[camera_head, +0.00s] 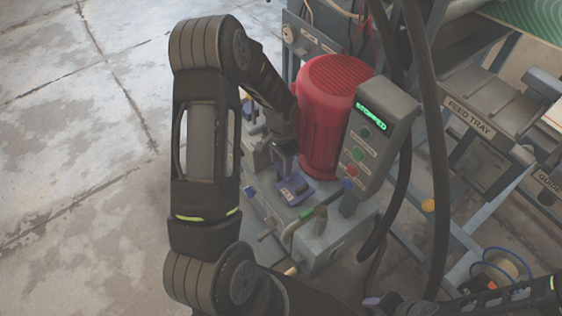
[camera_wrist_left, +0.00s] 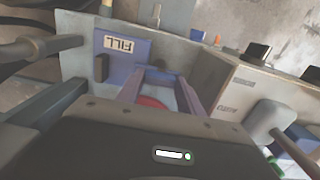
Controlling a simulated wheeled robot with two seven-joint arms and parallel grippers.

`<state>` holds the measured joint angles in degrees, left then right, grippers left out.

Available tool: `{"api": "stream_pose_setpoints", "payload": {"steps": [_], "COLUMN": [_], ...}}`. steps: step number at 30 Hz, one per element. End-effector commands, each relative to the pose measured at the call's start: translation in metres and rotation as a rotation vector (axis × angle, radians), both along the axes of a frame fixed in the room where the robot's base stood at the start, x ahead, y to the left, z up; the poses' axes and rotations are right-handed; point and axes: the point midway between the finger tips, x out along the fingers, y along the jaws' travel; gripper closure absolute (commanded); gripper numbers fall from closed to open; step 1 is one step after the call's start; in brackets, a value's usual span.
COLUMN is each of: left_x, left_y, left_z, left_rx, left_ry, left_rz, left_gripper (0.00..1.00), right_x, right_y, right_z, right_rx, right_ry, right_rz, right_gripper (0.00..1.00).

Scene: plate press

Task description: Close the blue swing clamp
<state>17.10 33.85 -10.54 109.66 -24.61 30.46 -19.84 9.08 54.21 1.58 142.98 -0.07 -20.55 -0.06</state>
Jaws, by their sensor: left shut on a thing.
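My left gripper (camera_head: 284,163) reaches down to the machine beside the red motor. It is shut, with its purple fingers around a small part that I take to be the handle of the blue swing clamp; the grip is mostly hidden. In the left wrist view the fingers (camera_wrist_left: 160,88) converge, with something red between them. A blue plate labelled FILL (camera_wrist_left: 122,46) lies just beyond the fingers. A blue labelled piece (camera_head: 295,190) shows just below the gripper in the head view. My right gripper (camera_head: 377,302) is only partly in view at the bottom; its opening is unclear.
The red motor (camera_head: 322,115) and the grey control box (camera_head: 372,140) reading STOPPED stand close right of my left gripper. Black hoses (camera_head: 432,150) hang right, near the feed tray (camera_head: 478,107). Floor at left is clear.

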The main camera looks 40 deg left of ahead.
Motion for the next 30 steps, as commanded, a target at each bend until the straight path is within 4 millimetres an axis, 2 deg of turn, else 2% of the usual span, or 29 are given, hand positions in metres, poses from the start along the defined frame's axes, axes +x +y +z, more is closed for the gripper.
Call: {"api": "stream_pose_setpoints", "payload": {"steps": [16, 17, 24, 30], "left_x": [-0.0001, -0.0001, -0.0001, -0.0001], "left_y": [-0.0001, -0.0001, 0.0, 0.0], "left_z": [-0.0001, -0.0001, -0.0001, -0.0001], "left_rx": [0.0, 0.0, 0.0, 0.0], "left_ry": [0.001, 0.001, 0.0, 0.0], "left_rz": [-0.039, -0.039, -0.037, -0.035], "left_gripper": [0.97, 0.55, 0.35, 0.35], "right_x": [0.0, 0.0, 0.0, 0.0], "right_y": [0.0, 0.0, 0.0, 0.0], "right_z": [0.0004, 0.0004, 0.0004, 0.0004], "right_rx": [0.0, 0.0, 0.0, 0.0], "right_ry": [0.0, 0.0, 0.0, 0.0], "right_rz": [0.0, 0.0, 0.0, 0.0], "right_gripper": [0.64, 0.64, 0.64, 0.64]}}
